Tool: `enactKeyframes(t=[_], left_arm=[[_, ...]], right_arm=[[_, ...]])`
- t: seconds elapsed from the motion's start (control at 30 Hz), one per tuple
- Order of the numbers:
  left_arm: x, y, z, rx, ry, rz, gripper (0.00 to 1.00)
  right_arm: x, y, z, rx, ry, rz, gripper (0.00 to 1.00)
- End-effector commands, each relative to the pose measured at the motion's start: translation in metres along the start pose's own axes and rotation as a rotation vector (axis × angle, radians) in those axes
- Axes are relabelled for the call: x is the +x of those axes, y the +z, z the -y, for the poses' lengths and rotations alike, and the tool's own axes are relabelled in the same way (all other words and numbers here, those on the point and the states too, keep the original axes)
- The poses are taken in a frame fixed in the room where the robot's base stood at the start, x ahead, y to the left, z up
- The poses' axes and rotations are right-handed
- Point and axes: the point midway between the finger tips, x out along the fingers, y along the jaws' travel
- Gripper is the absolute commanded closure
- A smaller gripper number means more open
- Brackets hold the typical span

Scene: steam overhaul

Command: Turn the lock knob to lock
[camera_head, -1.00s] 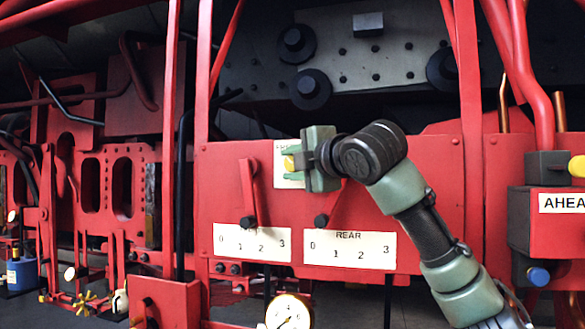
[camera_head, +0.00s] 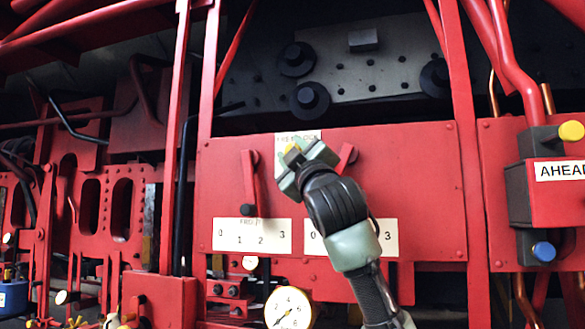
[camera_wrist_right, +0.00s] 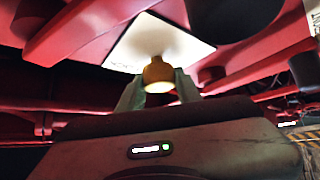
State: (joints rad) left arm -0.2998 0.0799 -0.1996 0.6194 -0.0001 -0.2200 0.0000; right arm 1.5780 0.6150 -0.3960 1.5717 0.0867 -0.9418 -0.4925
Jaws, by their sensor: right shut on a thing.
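The yellow lock knob (camera_head: 291,149) sits on a white label plate (camera_head: 284,141) on the red panel; only a little of it shows in the head view. In the right wrist view the knob (camera_wrist_right: 158,74) stands out from the plate (camera_wrist_right: 178,38), between the two fingers. My right gripper (camera_head: 293,157) is shut on the knob, with its arm coming up from below. The gripper hides most of the plate and part of its lettering. My left gripper is not in view.
Red levers (camera_head: 250,180) and (camera_head: 347,158) stand on either side of the gripper, the right one very close. Scale plates with numbers lie below, the right one partly behind my arm. A gauge (camera_head: 289,308) is under the panel. A red AHEAD box (camera_head: 540,185) juts out at the right.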

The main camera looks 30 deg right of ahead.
Motion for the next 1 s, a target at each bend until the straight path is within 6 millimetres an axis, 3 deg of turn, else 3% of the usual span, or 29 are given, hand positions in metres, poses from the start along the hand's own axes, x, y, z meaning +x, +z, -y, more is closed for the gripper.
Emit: enactKeyframes(t=[0.03, 0.3, 1.0], left_arm=[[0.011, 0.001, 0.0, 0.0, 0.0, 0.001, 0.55], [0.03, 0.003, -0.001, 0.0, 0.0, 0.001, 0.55], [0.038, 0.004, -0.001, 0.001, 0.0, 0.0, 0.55]], right_arm=[[-0.002, 0.002, 0.001, 0.035, 0.037, -0.002, 1.0], [-0.001, 0.0, 0.001, 0.21, 0.207, 0.008, 1.0], [0.001, 0.0, -0.004, 0.436, 0.444, 0.02, 1.0]])
